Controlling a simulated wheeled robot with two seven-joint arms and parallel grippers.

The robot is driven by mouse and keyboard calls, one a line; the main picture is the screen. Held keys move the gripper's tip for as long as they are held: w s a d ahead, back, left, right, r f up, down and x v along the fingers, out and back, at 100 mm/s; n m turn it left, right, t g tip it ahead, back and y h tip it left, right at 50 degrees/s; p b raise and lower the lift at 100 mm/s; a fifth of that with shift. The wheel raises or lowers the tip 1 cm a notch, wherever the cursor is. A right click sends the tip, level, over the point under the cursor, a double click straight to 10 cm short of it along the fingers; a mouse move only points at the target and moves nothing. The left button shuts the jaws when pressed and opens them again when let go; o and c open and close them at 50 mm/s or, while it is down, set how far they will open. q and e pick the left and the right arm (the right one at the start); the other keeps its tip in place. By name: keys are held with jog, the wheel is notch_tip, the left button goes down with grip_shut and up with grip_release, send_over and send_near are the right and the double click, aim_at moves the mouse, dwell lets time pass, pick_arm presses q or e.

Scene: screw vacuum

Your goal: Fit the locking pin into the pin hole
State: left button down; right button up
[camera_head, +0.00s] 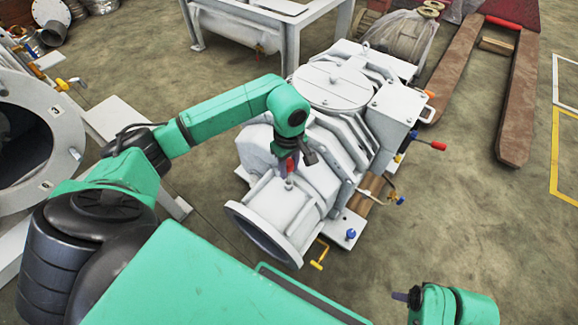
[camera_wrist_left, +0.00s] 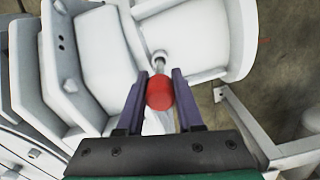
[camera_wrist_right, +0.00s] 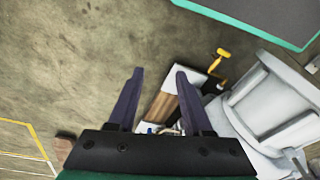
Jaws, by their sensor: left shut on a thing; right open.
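The locking pin shows as a red knob (camera_head: 290,165) at the front of the white vacuum machine (camera_head: 285,208). My left gripper (camera_head: 287,162) reaches down over the machine with its fingers around the knob. In the left wrist view the red knob (camera_wrist_left: 159,93) sits between the two fingers of my left gripper (camera_wrist_left: 160,76), shut on it. A small metal fitting (camera_wrist_left: 159,59) shows just beyond the knob; the hole itself is hidden, and I cannot tell whether the pin is in it. My right gripper (camera_wrist_right: 158,74) is open and empty, beside the machine.
A yellow handle (camera_head: 318,263), a blue knob (camera_head: 351,233) and a red-tipped lever (camera_head: 437,146) stick out from the machine's right side. A round flanged opening (camera_head: 40,150) stands at left. A brown pallet-truck fork (camera_head: 520,110) lies at upper right. The floor to the right is open.

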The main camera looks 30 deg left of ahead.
aim_at(289, 178)
pick_arm(q)
jog(key=shift+f+b, duration=0.3)
jog(key=shift+f, duration=0.05)
pick_arm(e)
jog(key=shift+w+a+r, duration=0.1)
jog(key=shift+a+r, duration=0.05)
jog(key=shift+a, duration=0.05)
pick_arm(q)
jog(key=shift+f+b, duration=0.4)
jog(key=shift+f, duration=0.1)
pick_arm(e)
jog(key=shift+w+a+r+t, duration=0.15)
jog(key=shift+a+r+t, duration=0.15)
jog(key=shift+a+r, duration=0.05)
pick_arm(q)
jog(key=shift+f, duration=0.3)
pick_arm(e)
jog(key=shift+a+r+y, duration=0.2)
jog(key=shift+r+y, duration=0.05)
jog(key=shift+y, duration=0.05)
pick_arm(q)
jog(key=shift+f+b, duration=0.15)
jog(key=shift+b, duration=0.2)
pick_arm(e)
jog(key=shift+w+a+r, duration=0.1)
jog(key=shift+a, duration=0.05)
jog(key=shift+w+t, duration=0.1)
jog(key=shift+t, duration=0.2)
